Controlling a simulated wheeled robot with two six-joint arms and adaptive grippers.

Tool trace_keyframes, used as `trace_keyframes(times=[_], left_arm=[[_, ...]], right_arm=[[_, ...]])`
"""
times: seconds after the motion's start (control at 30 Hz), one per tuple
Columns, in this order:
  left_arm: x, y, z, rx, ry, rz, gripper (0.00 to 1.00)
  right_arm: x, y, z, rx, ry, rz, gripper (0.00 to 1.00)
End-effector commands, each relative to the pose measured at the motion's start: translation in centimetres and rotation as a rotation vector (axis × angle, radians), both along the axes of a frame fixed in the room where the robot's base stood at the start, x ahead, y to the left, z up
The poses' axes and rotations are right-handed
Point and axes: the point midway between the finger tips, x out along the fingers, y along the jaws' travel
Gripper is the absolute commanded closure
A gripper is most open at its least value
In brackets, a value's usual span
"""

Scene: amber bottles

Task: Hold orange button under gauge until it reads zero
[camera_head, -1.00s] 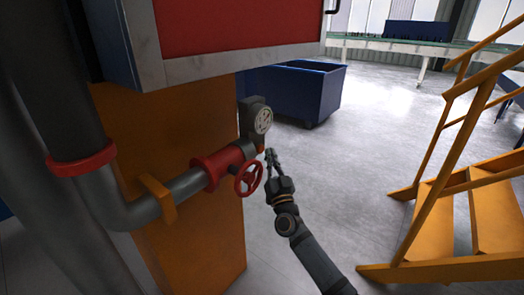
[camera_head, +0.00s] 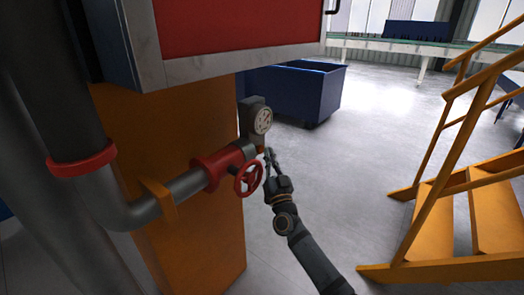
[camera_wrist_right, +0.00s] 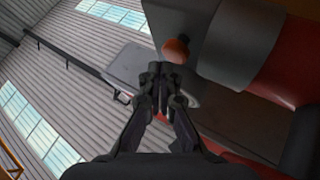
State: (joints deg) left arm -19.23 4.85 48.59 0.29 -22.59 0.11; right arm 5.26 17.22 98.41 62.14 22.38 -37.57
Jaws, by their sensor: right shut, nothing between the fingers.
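The round gauge (camera_head: 263,121) with a pale dial sits on a dark block at the end of the pipe. Its reading is too small to make out. The orange button (camera_wrist_right: 176,49) shows as a small rounded knob in the right wrist view. My right gripper (camera_head: 268,154) is shut and empty, just below the gauge. In the right wrist view its fingertips (camera_wrist_right: 158,73) lie a little below and left of the button. I cannot tell whether they touch it. My left gripper is not in view.
A red handwheel (camera_head: 249,179) stands just left of my right gripper on the red-flanged pipe (camera_head: 187,187). An orange column (camera_head: 212,235) is behind it. A blue bin (camera_head: 292,90) stands farther back. Yellow stairs (camera_head: 447,195) are at right, with open floor between.

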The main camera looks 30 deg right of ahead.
Motion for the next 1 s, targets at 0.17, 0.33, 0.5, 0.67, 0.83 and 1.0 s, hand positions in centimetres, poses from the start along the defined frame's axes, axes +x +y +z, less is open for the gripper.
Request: trace_keyframes(times=[0.17,0.33,0.5,0.67,0.83,1.0], left_arm=[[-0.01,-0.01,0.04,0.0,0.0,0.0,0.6],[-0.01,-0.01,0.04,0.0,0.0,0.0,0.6],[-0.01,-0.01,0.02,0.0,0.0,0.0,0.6],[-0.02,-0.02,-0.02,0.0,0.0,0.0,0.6],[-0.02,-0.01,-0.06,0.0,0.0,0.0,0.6],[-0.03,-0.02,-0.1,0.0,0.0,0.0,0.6]], right_arm=[[0.32,0.13,0.0,-0.001,0.0,0.0,1.0],[0.31,0.13,0.0,-0.001,0.0,0.0,1.0],[0.37,0.15,-0.01,-0.001,0.0,0.0,1.0],[0.54,0.21,-0.03,-0.001,0.001,0.0,1.0],[0.74,0.28,-0.02,-0.001,0.001,0.0,1.0],[0.93,0.37,0.01,-0.001,0.0,0.0,1.0]])
